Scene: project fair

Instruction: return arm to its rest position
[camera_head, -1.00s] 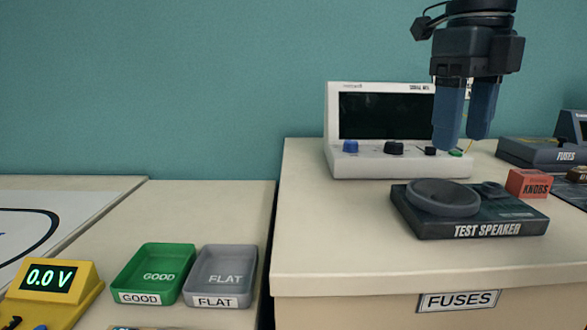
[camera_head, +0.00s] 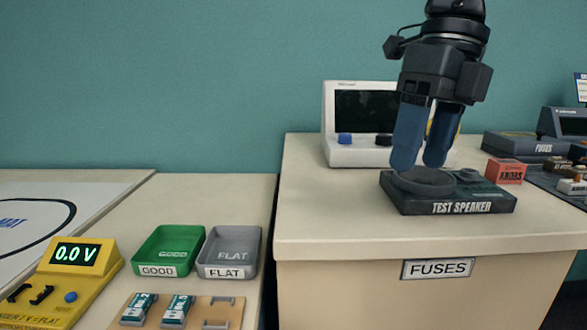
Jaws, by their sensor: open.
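My gripper (camera_head: 418,166) hangs from the top right of the picture, its two blue fingers pointing down and spread apart. It is open, with nothing visible between the fingers. The fingertips show in front of the white instrument (camera_head: 345,152) and overlap the round cone of the black test speaker (camera_head: 450,196). I cannot tell whether they touch the speaker or hover above or behind it.
The speaker stands on a cream cabinet labelled FUSES (camera_head: 330,210). A red knobs box (camera_head: 505,171) and a dark fuses unit (camera_head: 515,145) stand to its right. On the lower left table are a green tray (camera_head: 145,262), a grey tray (camera_head: 228,274), a yellow meter (camera_head: 100,262) and a wooden board (camera_head: 195,312).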

